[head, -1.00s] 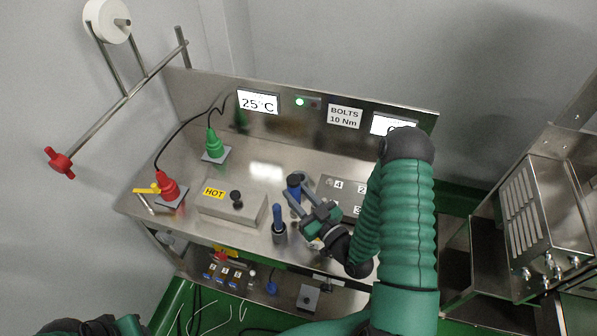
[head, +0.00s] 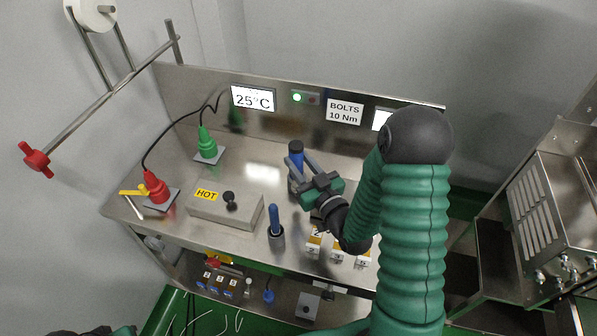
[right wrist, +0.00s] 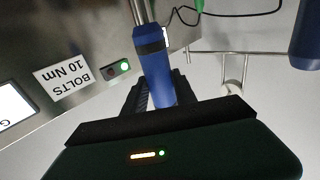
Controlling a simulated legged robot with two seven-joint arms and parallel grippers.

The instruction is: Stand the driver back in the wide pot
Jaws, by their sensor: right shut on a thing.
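The driver, with a blue handle (head: 296,148), is between the fingers of my right gripper (head: 300,170) over the right middle of the bench. In the right wrist view the right gripper (right wrist: 158,98) is shut on the blue handle (right wrist: 157,75), and a metal shaft runs out from it. A second blue-handled tool (head: 273,217) stands upright in a grey pot (head: 276,241) near the bench's front edge, in front of and left of the gripper. I cannot tell whether this is the wide pot. No other pot shows clearly; the area behind my right arm is hidden.
A grey box marked HOT (head: 235,211) lies left of the pot. Red (head: 155,188) and green (head: 207,145) plugs with black cables stand farther left. Numbered white blocks (head: 337,252) are below my gripper. The back panel (head: 200,85) closes the rear.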

